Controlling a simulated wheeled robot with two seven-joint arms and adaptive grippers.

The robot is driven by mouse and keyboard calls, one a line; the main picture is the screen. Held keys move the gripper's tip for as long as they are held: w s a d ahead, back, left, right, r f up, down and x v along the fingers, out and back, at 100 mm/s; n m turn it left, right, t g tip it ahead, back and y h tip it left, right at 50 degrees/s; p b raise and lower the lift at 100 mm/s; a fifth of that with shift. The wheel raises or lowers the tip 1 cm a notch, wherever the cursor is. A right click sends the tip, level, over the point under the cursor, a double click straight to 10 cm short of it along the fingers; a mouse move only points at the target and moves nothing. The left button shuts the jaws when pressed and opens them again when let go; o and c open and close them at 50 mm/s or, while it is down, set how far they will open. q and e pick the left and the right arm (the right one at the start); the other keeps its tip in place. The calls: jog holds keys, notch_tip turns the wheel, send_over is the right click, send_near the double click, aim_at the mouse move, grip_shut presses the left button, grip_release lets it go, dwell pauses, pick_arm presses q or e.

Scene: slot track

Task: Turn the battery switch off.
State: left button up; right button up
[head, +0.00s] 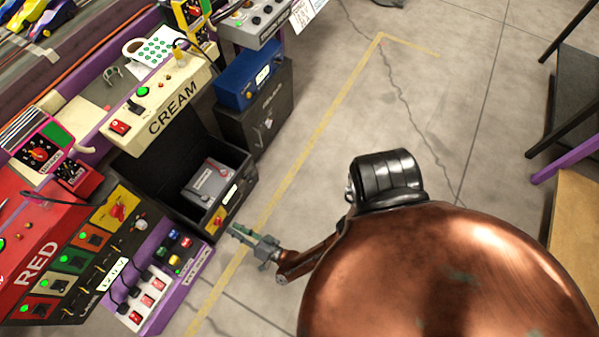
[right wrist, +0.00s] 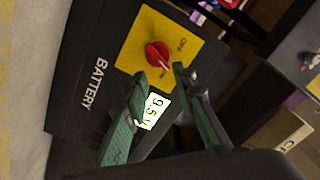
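The battery switch is a red rotary knob (right wrist: 157,54) on a yellow plate (right wrist: 130,62), on a black panel (right wrist: 85,75) lettered BATTERY. In the head view the red switch (head: 218,221) is on the front of an open black box (head: 238,196). My right gripper (right wrist: 160,78) is open, its two green fingers apart with tips just short of the knob. In the head view, my right gripper (head: 236,231) is just right of the switch. My left gripper is not in view.
A lit display (right wrist: 154,110) reading about 9.5 V sits below the knob, partly behind a finger. A grey battery (head: 208,180) lies in the box. A purple-edged switch panel (head: 160,270) stands at its lower left. Open floor (head: 330,150) lies to the right.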

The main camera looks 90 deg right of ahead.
jog(key=s+a+r+n+g+y+p, duration=0.1)
jog(key=s+a+r+n+y+p, duration=0.35)
jog(key=s+n+y+p, duration=0.7)
pick_arm(q)
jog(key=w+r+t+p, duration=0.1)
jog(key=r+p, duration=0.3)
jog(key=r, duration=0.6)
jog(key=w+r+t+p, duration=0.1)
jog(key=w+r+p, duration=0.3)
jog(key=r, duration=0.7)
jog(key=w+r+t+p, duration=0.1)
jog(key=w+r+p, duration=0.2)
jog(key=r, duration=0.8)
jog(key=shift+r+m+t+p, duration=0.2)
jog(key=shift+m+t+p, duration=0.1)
jog(key=shift+p, duration=1.05)
pick_arm(e)
jog(key=s+a+n+g+h, duration=0.1)
jog(key=s+g, duration=0.5)
jog(key=s, duration=1)
jog(key=shift+a+f+n, duration=0.2)
jog(key=shift+f+n, duration=0.05)
jog(key=shift+n, duration=0.1)
jog(key=shift+h, duration=0.25)
